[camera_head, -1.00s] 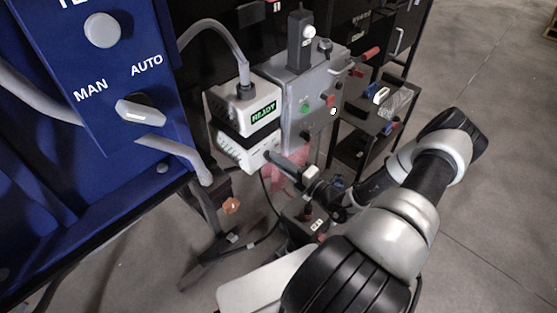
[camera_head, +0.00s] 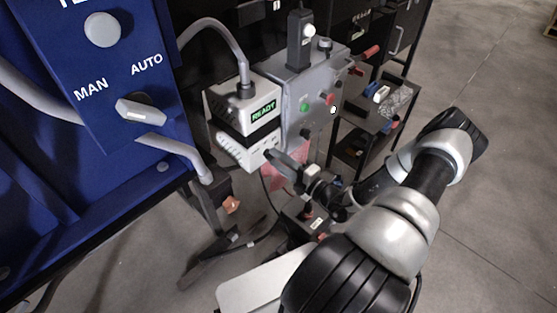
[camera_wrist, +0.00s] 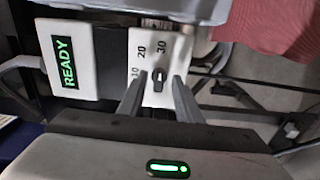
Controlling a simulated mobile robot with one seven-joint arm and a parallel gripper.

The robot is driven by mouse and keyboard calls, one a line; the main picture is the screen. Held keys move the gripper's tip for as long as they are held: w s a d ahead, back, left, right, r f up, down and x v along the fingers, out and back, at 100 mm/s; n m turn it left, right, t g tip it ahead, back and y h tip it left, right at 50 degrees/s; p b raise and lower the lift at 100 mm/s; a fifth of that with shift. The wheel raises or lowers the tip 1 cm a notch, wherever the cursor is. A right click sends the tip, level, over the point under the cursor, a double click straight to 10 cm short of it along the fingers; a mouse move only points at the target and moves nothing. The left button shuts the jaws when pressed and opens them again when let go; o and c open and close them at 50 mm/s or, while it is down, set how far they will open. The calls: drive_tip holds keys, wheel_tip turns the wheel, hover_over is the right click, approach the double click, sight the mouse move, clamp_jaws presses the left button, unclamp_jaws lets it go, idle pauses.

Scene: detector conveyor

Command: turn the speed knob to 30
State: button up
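The speed knob (camera_wrist: 158,80) is small and dark with a pale mark, on a white dial face (camera_wrist: 148,62) in the wrist view. The numbers 10, 20 and 30 show sideways around it, with 30 straight above the knob in the picture. The mark looks roughly upward, towards 30, but its exact setting is too small to read. My gripper (camera_wrist: 158,88) is open, one finger on each side of the knob, with gaps visible. In the head view my gripper (camera_head: 288,160) is at the white READY box (camera_head: 226,101); the knob is not discernible there.
A blue panel (camera_head: 60,75) with a MAN/AUTO switch (camera_head: 141,111) stands at the left. A grey control box (camera_head: 318,92) with coloured buttons is beside the READY box. A dark shelf cart (camera_head: 370,122) stands behind. Bare floor (camera_head: 490,225) lies at the right.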

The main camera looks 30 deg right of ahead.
drive_tip(key=v, duration=1.7)
drive_tip(key=shift+s, duration=0.15)
drive_tip(key=shift+d+r, duration=0.1)
